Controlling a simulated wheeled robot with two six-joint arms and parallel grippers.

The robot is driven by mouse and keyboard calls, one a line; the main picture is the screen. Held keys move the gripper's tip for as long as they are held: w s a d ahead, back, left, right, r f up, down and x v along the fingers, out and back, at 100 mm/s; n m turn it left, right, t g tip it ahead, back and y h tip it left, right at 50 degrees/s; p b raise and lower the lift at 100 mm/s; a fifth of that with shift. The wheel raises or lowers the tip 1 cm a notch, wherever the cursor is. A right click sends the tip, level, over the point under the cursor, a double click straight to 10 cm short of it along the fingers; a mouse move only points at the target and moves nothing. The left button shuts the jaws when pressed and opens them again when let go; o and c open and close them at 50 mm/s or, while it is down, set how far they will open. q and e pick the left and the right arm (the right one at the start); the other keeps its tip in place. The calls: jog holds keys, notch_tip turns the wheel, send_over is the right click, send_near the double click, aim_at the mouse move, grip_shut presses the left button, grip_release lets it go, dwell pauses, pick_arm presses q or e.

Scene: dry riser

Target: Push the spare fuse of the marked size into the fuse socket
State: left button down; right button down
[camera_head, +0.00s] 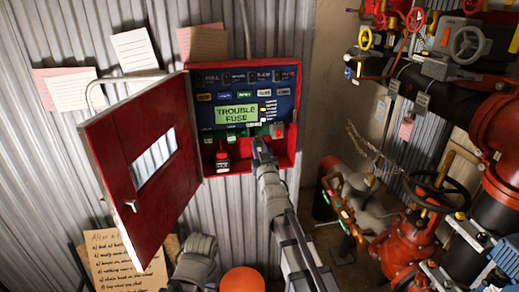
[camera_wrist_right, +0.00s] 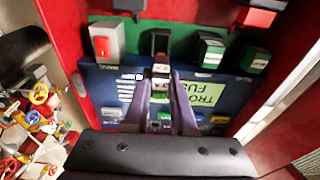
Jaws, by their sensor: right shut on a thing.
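The red alarm cabinet (camera_head: 299,90) is open, with a blue panel and a green display (camera_head: 236,114) reading "TROUBLE FUSE". My right gripper (camera_head: 260,146) reaches into its lower right part. In the right wrist view the right gripper (camera_wrist_right: 161,76) is shut on a small pale and dark piece, apparently the fuse (camera_wrist_right: 161,70). The piece lines up with a black socket (camera_wrist_right: 160,42) on the green strip; whether it touches or has entered is unclear. Any size marking is unreadable. My left gripper does not show; only grey arm parts appear at the bottom.
The red door (camera_head: 125,165) stands open to the left. Beside the socket are a grey block with a red top (camera_wrist_right: 103,42) and black-green modules (camera_wrist_right: 210,50). A red-and-white part (camera_head: 222,160) sits on the cabinet floor. Pipes and valves (camera_head: 405,245) crowd the right.

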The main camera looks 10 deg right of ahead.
aim_at(255, 137)
jog(key=shift+w, duration=2)
jog(key=shift+w, duration=1.9)
dwell(2.1)
jog(key=shift+s, duration=0.3)
jog(key=shift+s, duration=1.15)
dwell(0.6)
